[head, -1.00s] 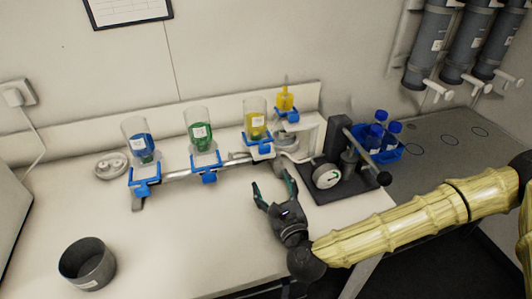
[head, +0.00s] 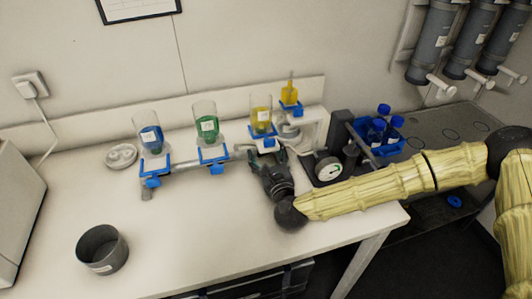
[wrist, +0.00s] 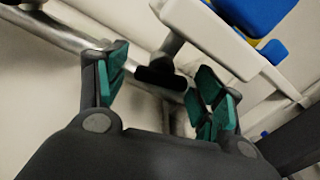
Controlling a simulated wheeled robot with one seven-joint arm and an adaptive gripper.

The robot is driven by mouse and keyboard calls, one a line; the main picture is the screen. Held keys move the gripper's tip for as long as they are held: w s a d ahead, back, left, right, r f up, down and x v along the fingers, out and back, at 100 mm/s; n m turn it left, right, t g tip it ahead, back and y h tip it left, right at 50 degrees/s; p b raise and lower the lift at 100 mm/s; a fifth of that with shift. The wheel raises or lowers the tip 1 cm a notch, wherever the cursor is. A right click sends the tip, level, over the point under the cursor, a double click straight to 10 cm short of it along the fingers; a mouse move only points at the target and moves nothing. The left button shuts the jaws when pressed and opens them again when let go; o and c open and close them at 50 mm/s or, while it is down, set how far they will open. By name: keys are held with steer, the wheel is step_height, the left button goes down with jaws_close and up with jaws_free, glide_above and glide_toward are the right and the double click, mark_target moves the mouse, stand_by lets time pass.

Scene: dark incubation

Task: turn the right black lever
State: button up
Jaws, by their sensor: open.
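A black lever (wrist: 160,77) shows in the wrist view on a grey stem beside the metal rail (wrist: 60,32). My gripper (wrist: 163,84) is open, with its green-padded fingers on either side of the lever. The lever sits in the gap, and I cannot tell if a pad touches it. In the head view my gripper (head: 264,167) is just in front of the rightmost rail station, below the yellow bottle (head: 261,119), and hides the lever there.
The green bottle (head: 207,127) and blue bottle (head: 150,138) stand left along the rail. A dark cup (head: 102,250) stands front left.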

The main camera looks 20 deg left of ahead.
steer(key=c, duration=1)
steer(key=shift+n+b, duration=0.65)
steer(key=shift+n, duration=0.15)
steer(key=o, duration=1)
steer(key=shift+d, duration=0.1)
steer(key=v, duration=1.1)
steer(key=shift+s+d, duration=0.25)
steer(key=shift+s, duration=0.05)
